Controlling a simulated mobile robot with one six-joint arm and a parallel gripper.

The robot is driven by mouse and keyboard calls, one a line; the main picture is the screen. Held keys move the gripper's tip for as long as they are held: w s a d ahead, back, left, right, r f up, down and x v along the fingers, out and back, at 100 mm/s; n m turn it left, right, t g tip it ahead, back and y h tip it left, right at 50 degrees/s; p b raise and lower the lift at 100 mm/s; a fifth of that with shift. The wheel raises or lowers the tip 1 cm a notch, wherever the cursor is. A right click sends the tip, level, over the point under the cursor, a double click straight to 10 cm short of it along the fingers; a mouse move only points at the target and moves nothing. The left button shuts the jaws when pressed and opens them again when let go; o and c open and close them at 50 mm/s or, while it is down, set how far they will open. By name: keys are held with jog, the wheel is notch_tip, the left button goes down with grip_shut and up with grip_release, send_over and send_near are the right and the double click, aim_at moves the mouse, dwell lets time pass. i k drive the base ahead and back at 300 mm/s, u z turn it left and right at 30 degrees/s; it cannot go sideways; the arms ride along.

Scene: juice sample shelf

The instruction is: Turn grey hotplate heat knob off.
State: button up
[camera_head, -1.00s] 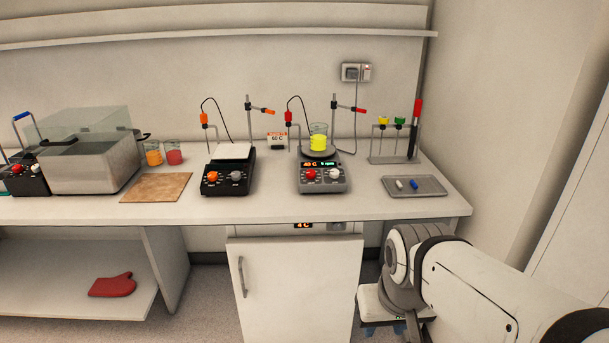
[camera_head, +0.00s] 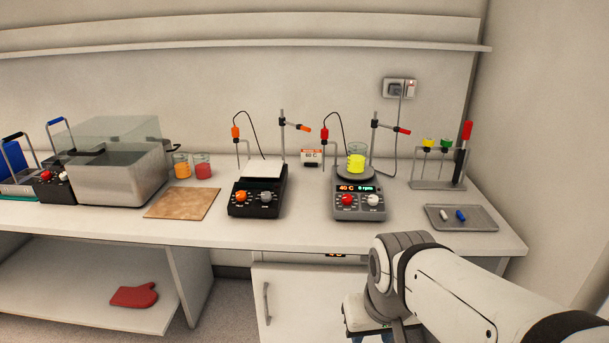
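The grey hotplate (camera_head: 360,207) stands on the bench right of centre. Its front has a red knob (camera_head: 347,200) on the left, a white knob (camera_head: 373,200) on the right, and a lit display (camera_head: 355,188) reading about 40 C and 0 rpm. Knob markings are too small to read. A beaker of yellow liquid (camera_head: 357,160) sits on its round plate. My arm reaches in from the lower right, in front of and below the bench edge, apart from the hotplate. Its end, my gripper (camera_head: 366,322), is largely cut off by the bottom edge; its fingers cannot be made out.
A black hotplate (camera_head: 256,202) with orange and grey knobs stands to the left. A metal tray (camera_head: 480,224) with two small bars and a rack (camera_head: 437,186) are right. A red clamp arm (camera_head: 402,131) stands behind the beaker. Bare bench lies before the grey hotplate.

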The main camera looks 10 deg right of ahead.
aim_at(346, 199)
jog(key=u, duration=0.05)
jog(key=i, duration=1.2)
jog(key=z, duration=0.35)
